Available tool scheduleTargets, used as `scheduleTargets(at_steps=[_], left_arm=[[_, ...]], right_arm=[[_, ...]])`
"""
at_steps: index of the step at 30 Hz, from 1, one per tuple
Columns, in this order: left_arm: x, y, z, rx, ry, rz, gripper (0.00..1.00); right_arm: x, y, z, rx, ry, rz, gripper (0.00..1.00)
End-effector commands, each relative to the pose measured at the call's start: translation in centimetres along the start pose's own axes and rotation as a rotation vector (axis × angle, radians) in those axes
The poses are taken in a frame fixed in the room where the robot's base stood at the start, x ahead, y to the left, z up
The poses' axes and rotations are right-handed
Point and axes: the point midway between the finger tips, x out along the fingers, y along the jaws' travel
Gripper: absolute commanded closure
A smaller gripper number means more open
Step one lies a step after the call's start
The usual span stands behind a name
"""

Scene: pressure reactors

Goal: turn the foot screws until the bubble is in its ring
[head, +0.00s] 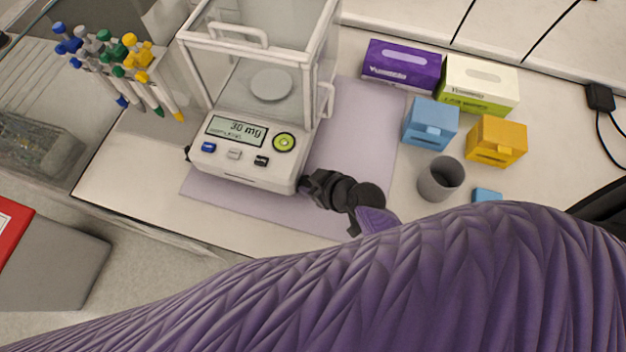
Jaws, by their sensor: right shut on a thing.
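The balance (245,172) stands on a lilac mat with its glass draft shield; its display reads "30 mg". The round green level (284,142) is at the right of its front panel. A dark ring and a pale spot show in it, too small to tell exactly how the bubble sits. A dark foot screw (187,153) shows at the balance's left side. My right gripper (308,184) is at the front right corner, shut on what seems to be the right foot screw, which its fingers hide. My left gripper is out of view.
My purple-sleeved arm covers the lower right. Pipettes (115,62) hang on a stand at the left. Glove boxes (402,65), a blue box (431,124), a yellow box (496,141) and a grey cup (440,179) stand at the right. The mat (350,135) beside the balance is clear.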

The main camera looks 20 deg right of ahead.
Motion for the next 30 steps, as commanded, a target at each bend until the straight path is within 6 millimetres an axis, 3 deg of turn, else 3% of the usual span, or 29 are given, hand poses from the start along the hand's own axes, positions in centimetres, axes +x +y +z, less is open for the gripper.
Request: scheduleTargets(at_steps=[4,5,9,23,30], left_arm=[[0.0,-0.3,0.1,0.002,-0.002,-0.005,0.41],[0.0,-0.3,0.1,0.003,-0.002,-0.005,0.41],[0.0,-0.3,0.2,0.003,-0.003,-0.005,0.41],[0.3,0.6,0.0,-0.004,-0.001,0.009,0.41],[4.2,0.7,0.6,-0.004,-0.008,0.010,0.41]], right_arm=[[0.0,0.0,0.0,-0.001,-0.001,-0.001,1.00],[0.0,0.0,0.0,-0.001,-0.001,-0.001,0.49],[0.0,0.0,0.0,-0.001,-0.001,-0.001,0.20],[0.1,0.0,0.1,-0.010,0.000,-0.011,0.20],[0.8,0.8,0.4,-0.257,0.005,-0.253,0.20]])
